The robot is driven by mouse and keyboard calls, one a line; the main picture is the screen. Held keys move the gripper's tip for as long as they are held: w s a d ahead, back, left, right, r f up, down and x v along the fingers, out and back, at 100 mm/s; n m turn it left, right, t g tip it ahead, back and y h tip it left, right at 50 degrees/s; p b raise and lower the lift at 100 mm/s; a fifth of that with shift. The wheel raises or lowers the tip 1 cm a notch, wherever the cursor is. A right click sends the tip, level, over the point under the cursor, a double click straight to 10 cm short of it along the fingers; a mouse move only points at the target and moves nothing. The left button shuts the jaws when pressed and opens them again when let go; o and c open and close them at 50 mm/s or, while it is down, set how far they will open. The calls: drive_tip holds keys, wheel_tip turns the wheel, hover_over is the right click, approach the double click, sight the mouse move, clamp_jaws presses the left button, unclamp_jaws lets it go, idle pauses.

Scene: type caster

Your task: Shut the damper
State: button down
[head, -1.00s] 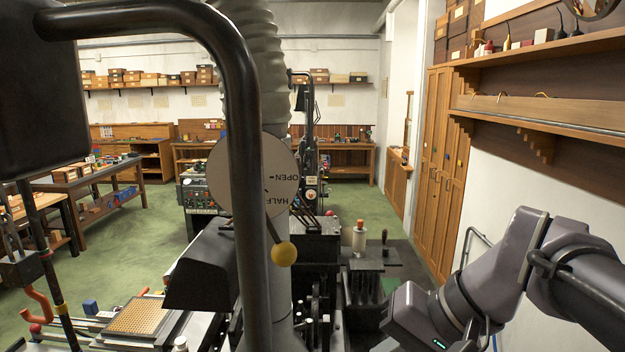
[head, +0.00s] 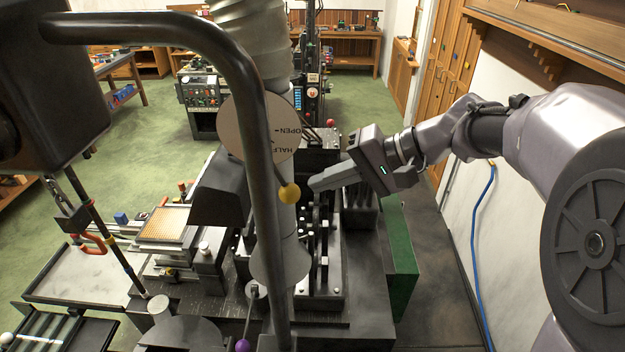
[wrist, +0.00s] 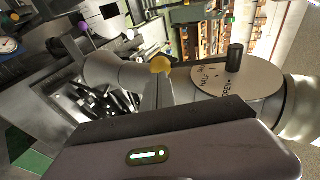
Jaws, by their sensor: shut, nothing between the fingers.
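The damper's round pale dial plate (head: 285,118) is on the vertical flue in the head view, marked OPEN and HALF. A rod with a yellow ball knob (head: 289,193) slants down from it, past the HALF mark. The dial (wrist: 245,97) and the yellow knob (wrist: 160,64) also show in the wrist view. My gripper (head: 313,186) is shut and empty, its tip just right of the yellow knob. In the wrist view the fingers (wrist: 157,82) point at the knob; I cannot tell whether they touch it.
A thick black bent bar (head: 262,210) stands in front of the flue. The caster's dark machinery (head: 320,260) lies below my gripper. A purple knob (head: 243,346) is low in front. The green floor (head: 130,150) to the left is open.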

sight(298, 198)
drive_tip(key=shift+x, duration=1.4)
drive_tip(key=shift+f+b, duration=0.25)
drive_tip(key=shift+b, duration=0.05)
drive_tip(key=a+f+y+b, duration=0.3)
drive_tip(key=b, duration=1.1)
drive_tip(key=shift+a+f+m+y, duration=0.2)
drive_tip(key=shift+a+m+y, duration=0.1)
drive_tip(key=shift+y, duration=0.1)
drive_tip(key=shift+a+r+t+y+b, duration=0.2)
drive_tip(key=shift+a+t+y+b, duration=0.15)
drive_tip(key=shift+b, duration=0.65)
drive_tip(key=shift+r, duration=0.3)
